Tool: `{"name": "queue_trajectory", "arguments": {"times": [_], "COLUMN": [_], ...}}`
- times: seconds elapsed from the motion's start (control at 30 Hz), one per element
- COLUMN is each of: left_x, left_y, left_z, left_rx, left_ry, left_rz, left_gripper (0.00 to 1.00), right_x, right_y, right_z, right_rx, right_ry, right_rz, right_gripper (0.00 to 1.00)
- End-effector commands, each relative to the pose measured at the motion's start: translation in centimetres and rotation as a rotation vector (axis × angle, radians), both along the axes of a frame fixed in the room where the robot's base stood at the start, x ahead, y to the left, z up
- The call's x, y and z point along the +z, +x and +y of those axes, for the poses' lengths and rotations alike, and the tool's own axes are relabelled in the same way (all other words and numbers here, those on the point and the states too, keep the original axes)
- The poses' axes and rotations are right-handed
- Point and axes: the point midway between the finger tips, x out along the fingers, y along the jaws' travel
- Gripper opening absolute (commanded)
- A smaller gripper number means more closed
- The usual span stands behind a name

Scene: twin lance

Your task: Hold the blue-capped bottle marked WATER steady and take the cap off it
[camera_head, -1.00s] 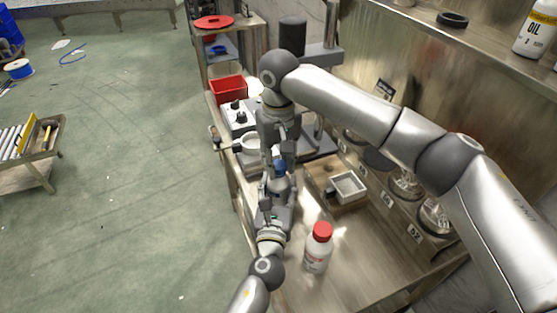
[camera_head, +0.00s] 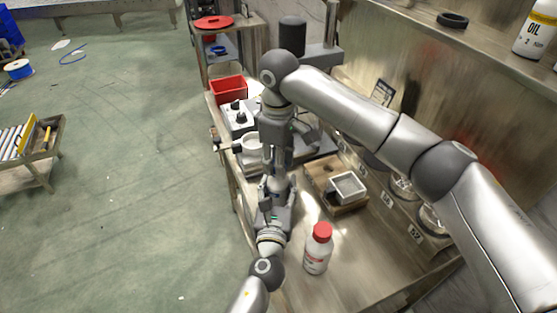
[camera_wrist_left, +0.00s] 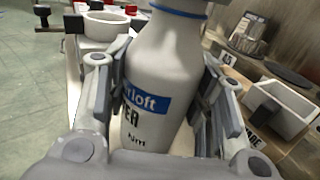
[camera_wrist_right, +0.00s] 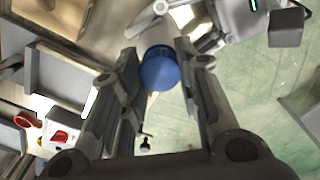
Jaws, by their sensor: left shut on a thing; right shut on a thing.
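The white bottle (camera_wrist_left: 160,85) stands upright between the fingers of my left gripper (camera_head: 274,195), which is shut on its body. Its blue label and part of the word WATER show in the left wrist view; its top is cut off there. The blue cap (camera_wrist_right: 160,72) is between the fingers of my right gripper (camera_head: 271,160), which is shut on it. In the head view the right gripper points down above the bottle and hides the cap. I cannot tell whether the cap still touches the bottle's neck.
A red-capped white bottle (camera_head: 318,250) stands on the bench close to my left gripper. A small grey tray (camera_head: 347,188) sits to the right of the grippers. The bench front is mostly clear.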

Motion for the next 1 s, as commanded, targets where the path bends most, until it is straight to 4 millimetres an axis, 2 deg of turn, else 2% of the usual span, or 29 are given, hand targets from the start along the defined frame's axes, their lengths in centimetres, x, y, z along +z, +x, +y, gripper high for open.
{"name": "queue_trajectory", "arguments": {"times": [0.33, 1.0], "left_x": [0.0, 0.0], "left_y": [0.0, 0.0], "left_z": [0.0, 0.0], "left_rx": [0.0, 0.0], "left_ry": [0.0, 0.0], "left_rz": [0.001, 0.001], "left_gripper": [0.0, 0.0], "right_x": [0.2, 2.2], "right_y": [0.0, 0.0], "right_z": [0.0, 0.0], "right_rx": [-0.001, -0.001], "right_ry": [0.0, 0.0], "right_rz": [0.0, 0.001], "right_gripper": [0.01, 0.01]}}
